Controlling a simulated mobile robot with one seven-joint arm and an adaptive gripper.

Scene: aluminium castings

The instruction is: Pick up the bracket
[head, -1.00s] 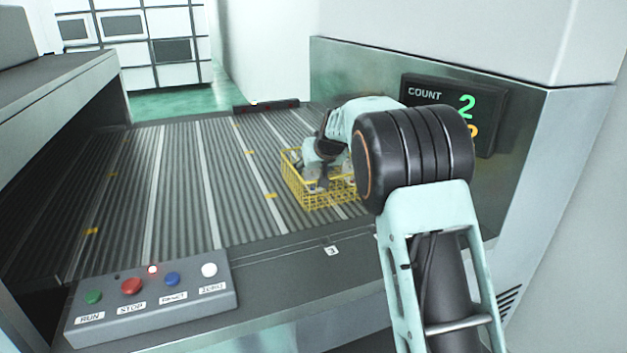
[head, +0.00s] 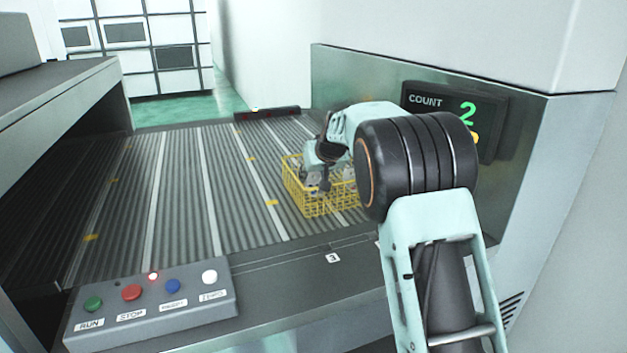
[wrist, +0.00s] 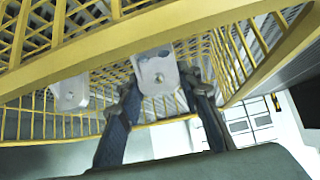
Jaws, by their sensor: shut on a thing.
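The yellow wire basket (head: 318,206) stands on the ribbed belt, and its rim (wrist: 150,32) crosses the wrist view. My gripper (wrist: 160,88) reaches into the basket; in the head view its end (head: 318,180) shows just inside the basket, partly behind the wires. The lower parts of the castings are hard to make out in the head view.
A control box (head: 150,305) with several coloured buttons sits at the front left. A metal cabinet wall with a count display (head: 455,118) reading 2 stands close to the right of my arm. The belt (head: 190,190) left of the basket is clear.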

